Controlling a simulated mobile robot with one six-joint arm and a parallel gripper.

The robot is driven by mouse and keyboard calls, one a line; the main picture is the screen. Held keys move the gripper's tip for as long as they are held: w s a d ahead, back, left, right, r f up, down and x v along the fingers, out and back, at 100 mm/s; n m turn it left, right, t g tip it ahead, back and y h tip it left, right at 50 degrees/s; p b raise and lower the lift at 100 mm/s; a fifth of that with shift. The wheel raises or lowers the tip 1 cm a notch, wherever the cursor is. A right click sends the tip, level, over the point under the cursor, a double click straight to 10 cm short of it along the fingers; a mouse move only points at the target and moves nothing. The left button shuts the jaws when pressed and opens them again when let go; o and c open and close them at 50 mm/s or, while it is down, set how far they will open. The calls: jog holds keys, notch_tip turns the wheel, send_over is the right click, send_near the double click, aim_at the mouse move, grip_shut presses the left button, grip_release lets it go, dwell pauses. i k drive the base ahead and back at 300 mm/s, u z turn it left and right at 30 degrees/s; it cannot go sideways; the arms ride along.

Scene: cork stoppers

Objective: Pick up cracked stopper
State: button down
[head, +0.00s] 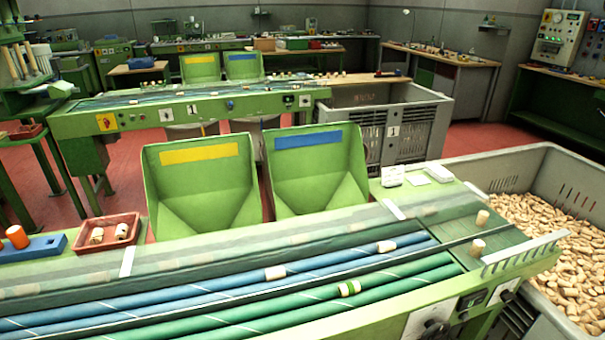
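Several cork stoppers are in the head view, and I cannot make out a crack on any of them at this size. One pale stopper (275,272) lies on the blue rollers, and another pale stopper (386,247) lies further right along them. A stopper with green on it (349,288) lies on the green rollers. Two tan stoppers stand on the dark green plate at the right end, a far one (482,217) and a near one (478,247). Two stoppers (97,236) are in the red tray (137,221) at left. My gripper is not in view.
Two green chutes, one with a yellow stripe (199,153) and one with a blue stripe (308,139), stand behind the roller table. A grey bin (545,160) heaped with corks is at right. A blue block (45,247) with an orange-topped piece (17,237) is far left.

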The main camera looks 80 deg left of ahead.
aim_at(97, 233)
jog(key=u, duration=1.95)
jog(key=i, duration=0.55)
jog(key=u, duration=2.05)
jog(key=k, duration=0.6)
jog(key=u, duration=0.05)
jog(key=i, duration=0.55)
jog(key=u, duration=0.1)
